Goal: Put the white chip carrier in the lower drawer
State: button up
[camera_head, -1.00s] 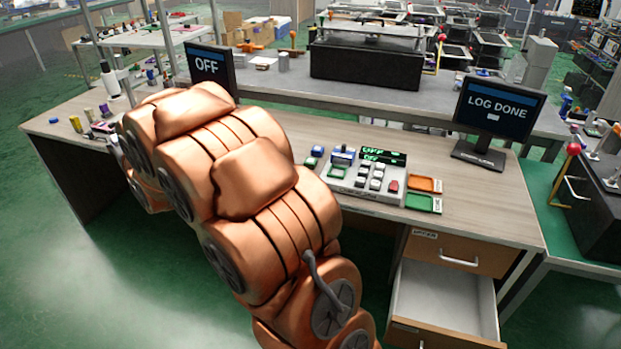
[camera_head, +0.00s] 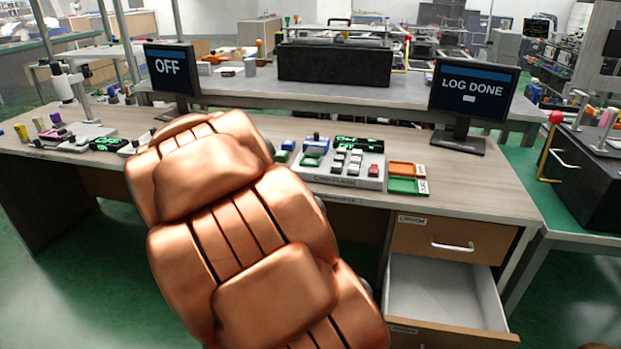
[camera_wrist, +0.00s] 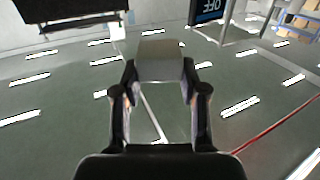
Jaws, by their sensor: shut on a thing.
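My gripper (camera_wrist: 160,80) shows in the wrist view, with its two fingers closed on the sides of the white chip carrier (camera_wrist: 160,60), a pale, greyish block. In the head view my arm's copper links fill the left-centre, and the gripper and carrier cannot be seen there. The lower drawer (camera_head: 440,288) stands pulled out at the lower right of the head view, with a pale interior that looks empty. The closed upper drawer (camera_head: 446,243) is above it. The gripper's distance to the drawer cannot be told.
The wooden bench (camera_head: 480,185) carries a button panel (camera_head: 345,167), an orange tray (camera_head: 405,169), a green tray (camera_head: 407,186) and a monitor reading LOG DONE (camera_head: 474,90). Another monitor (camera_head: 171,68) reads OFF. My arm hangs in front of the bench. Green floor shows at left.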

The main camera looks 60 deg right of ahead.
jog(key=s+d+f+m+g+h+b, duration=0.2)
jog(key=s+d+f+g+b, duration=0.1)
jog(key=s, duration=0.6)
jog(key=s+d+f+m+g+h+b, duration=0.2)
jog(key=s+d+f+b, duration=0.3)
jog(key=s, duration=0.5)
jog(key=shift+d+m+g+b, duration=0.7)
jog(key=shift+d+b, duration=0.2)
jog(key=shift+d, duration=0.05)
